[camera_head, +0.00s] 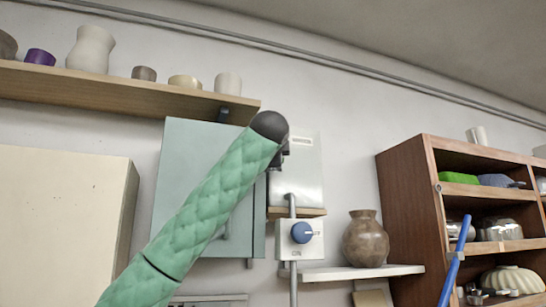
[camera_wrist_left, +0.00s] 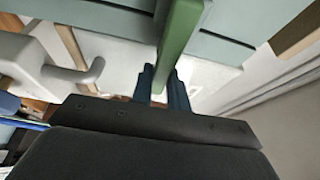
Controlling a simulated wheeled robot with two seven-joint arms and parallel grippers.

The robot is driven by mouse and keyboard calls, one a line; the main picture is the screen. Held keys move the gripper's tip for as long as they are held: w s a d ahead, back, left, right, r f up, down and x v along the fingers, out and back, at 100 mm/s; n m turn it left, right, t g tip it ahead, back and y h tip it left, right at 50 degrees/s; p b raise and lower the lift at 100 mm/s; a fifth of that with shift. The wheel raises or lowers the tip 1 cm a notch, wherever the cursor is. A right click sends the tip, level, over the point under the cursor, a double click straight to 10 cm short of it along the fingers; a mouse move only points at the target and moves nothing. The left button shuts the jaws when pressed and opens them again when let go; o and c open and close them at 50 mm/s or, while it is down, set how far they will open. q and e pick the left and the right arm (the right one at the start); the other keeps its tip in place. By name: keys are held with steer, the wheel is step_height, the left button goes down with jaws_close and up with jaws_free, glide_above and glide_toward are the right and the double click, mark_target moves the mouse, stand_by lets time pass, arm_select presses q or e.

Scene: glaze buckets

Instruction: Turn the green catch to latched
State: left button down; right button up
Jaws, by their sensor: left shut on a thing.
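The green catch (camera_wrist_left: 180,35) is a flat green bar in the left wrist view, running down from the top edge across the front of a pale blue-green cabinet (camera_head: 190,150). My left gripper (camera_wrist_left: 160,85) is shut on the catch, with one dark finger on each side of it. In the head view my left arm reaches up across the cabinet front, and its dark wrist (camera_head: 270,125) is by the cabinet's upper right edge. The catch is hidden in the head view. My right gripper is not in view.
A shelf (camera_head: 110,92) with several pots hangs above the cabinet. A control box with a blue knob (camera_head: 302,232) is below right of my wrist. A brown vase (camera_head: 366,240) stands on a white shelf (camera_head: 340,273). A wooden shelf unit (camera_head: 410,200) stands at right.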

arm_select(q)
steer(key=shift+d+f, duration=0.1)
steer(key=shift+f, duration=0.05)
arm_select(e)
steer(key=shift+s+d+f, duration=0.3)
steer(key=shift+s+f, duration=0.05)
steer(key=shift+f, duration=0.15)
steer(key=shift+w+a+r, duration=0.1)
arm_select(q)
steer(key=c, duration=1.6)
jaws_free()
steer(key=shift+o, duration=1.2)
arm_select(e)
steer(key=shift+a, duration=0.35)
arm_select(q)
steer(key=shift+s, duration=0.1)
